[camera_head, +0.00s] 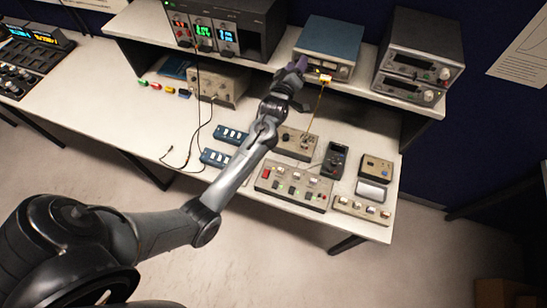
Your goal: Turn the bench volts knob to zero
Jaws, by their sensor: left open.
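A blue-topped instrument (331,42) sits on the raised shelf, its front facing me. My left arm reaches up from the lower left, and my left gripper (298,68) is at the left part of that front, open. The gripper covers part of the front, so I cannot tell whether a knob is between the fingers or touched by them. Labels are too small to read, so I cannot tell which knob is the bench volts knob. My right gripper is not in view.
A black unit with coloured displays (222,28) and stacked grey instruments (418,56) flank it on the shelf (140,22). Below, a control box (294,188), a handheld meter (335,160) and blue strips (231,134) lie on the bench. Thin cables hang from the shelf.

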